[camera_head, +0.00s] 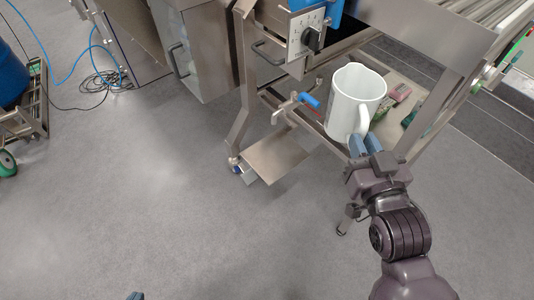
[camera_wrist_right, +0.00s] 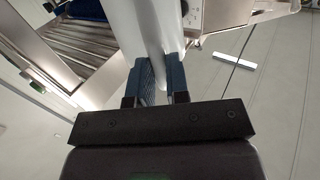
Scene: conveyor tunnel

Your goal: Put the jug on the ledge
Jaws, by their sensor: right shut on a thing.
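A white jug (camera_head: 355,98) is upright in the air in front of the steel conveyor frame, its open top towards the head camera. My right gripper (camera_head: 366,145) is shut on the jug's handle, which is on the near right side. In the right wrist view, the jug (camera_wrist_right: 155,30) shows large and cropped, with its handle between the blue fingers (camera_wrist_right: 155,82). A flat steel plate (camera_head: 275,157) juts out low from the frame, left of and below the jug; I cannot tell whether this is the ledge. Only a tip of my left gripper (camera_head: 135,296) shows at the bottom edge.
A lower shelf (camera_head: 392,78) behind the jug holds a few small items. A blue-handled valve (camera_head: 308,100) and a control box with a knob (camera_head: 308,36) are left of the jug. The floor (camera_head: 150,190) at left is clear. Cables (camera_head: 98,82) lie further back.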

